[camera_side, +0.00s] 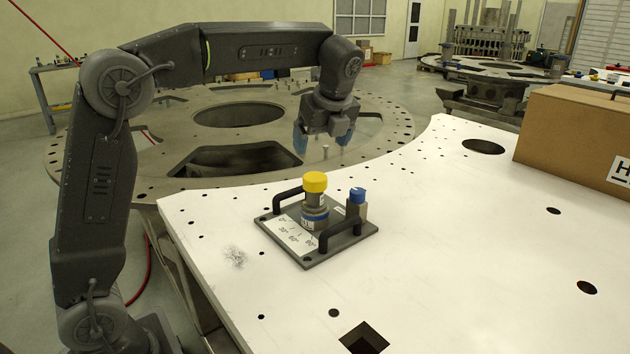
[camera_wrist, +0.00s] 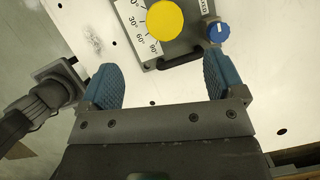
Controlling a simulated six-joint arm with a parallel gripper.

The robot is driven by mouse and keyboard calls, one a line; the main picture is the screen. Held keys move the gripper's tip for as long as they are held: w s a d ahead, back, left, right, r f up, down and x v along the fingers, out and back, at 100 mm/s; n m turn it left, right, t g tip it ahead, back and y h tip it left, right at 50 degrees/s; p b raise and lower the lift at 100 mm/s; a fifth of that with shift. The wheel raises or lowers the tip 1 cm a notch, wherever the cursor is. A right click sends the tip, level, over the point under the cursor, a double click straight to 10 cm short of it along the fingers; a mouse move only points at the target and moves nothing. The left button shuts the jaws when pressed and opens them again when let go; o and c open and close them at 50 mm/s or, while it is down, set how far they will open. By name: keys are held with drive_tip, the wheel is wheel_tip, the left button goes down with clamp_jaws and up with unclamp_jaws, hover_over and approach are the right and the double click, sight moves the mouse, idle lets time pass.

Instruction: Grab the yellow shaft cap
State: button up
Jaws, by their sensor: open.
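The yellow shaft cap (camera_side: 315,182) sits on top of a grey upright shaft on a small dark base plate (camera_side: 350,242). In the wrist view the yellow cap (camera_wrist: 165,19) shows from above, beyond the fingertips and between their lines. My gripper (camera_side: 321,140) hangs behind and above the cap in the side view, apart from it. In the wrist view its two blue fingers (camera_wrist: 158,75) are spread wide with nothing between them.
A blue knob (camera_side: 357,195) stands right of the cap. Black handles (camera_side: 341,233) flank the shaft. A white angle scale (camera_side: 290,234) lies on the base plate. The white plate (camera_side: 440,260) has holes and mostly free room. A cardboard box (camera_side: 575,138) stands at right.

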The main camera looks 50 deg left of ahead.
hover_over(316, 177)
drive_tip(key=s+d, duration=0.1)
drive_tip(key=d, duration=0.1)
wheel_tip(316, 177, down, 5)
drive_tip(key=shift+a+r, duration=0.1)
drive_tip(key=shift+r, duration=0.1)
drive_tip(key=shift+w+d+x, duration=0.15)
drive_tip(key=shift+x, duration=1.2)
drive_tip(key=shift+w+d+x, duration=0.1)
drive_tip(key=shift+d+x, duration=0.05)
drive_tip(key=shift+x, duration=1.15)
drive_tip(key=shift+f, duration=0.1)
drive_tip(key=c, duration=1)
